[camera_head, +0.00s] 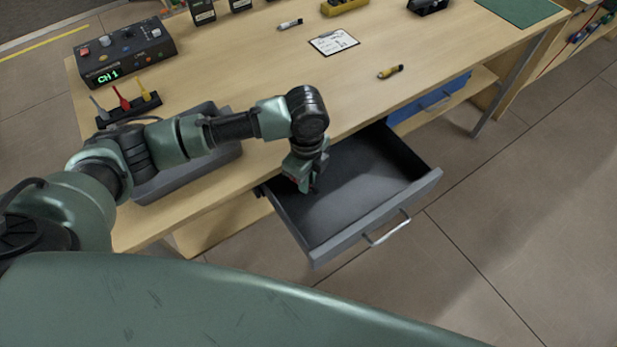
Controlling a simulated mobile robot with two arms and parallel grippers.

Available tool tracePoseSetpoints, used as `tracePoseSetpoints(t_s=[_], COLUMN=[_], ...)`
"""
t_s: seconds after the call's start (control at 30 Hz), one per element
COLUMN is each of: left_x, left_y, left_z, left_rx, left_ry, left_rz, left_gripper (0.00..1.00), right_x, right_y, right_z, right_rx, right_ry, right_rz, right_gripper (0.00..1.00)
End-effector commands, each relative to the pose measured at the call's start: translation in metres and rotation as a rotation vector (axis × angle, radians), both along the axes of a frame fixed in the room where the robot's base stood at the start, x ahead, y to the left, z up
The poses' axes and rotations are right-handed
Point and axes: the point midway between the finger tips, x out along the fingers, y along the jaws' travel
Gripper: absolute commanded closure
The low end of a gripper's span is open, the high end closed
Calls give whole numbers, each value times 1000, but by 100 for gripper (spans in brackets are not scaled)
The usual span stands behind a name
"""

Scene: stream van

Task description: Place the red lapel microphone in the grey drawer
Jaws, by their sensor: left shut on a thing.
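The grey drawer (378,220) is pulled out from the front of the wooden desk, and its dark inside is open to view. My left gripper (308,186) points down inside the drawer's outline, near its left side. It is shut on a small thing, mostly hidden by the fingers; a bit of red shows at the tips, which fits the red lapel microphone. I cannot tell whether it touches the drawer floor. The rest of the drawer floor in view looks empty. My right gripper is not in view.
A grey tray (163,186) lies on the desk behind my left arm. A black rack (130,111) with grey, red and yellow pieces and a control box (125,52) stand at left. A closed blue drawer (437,100) is to the right.

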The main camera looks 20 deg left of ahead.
Motion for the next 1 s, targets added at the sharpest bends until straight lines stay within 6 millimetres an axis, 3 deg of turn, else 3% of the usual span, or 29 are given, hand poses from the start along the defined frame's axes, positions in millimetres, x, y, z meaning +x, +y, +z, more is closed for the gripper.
tracePoseSetpoints(t_s=[0.07,0.2,0.53,0.57,0.6,1.0], left_x=[13,10,10,10,10,11], left_y=[-2,-1,-1,-1,-1,-1], left_z=[1,-12,-14,-15,-15,-8], left_rx=[-1,1,1,0,0,-1], left_ry=[-2,0,-1,-1,-1,-3], left_rz=[1,0,-1,-1,-1,-1], left_gripper=[100,100,100,83,76,76], right_x=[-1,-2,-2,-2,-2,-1], right_y=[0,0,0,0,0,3], right_z=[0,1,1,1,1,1], right_rx=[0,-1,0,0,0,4], right_ry=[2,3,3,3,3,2], right_rz=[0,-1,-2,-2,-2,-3], right_gripper=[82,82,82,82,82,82])
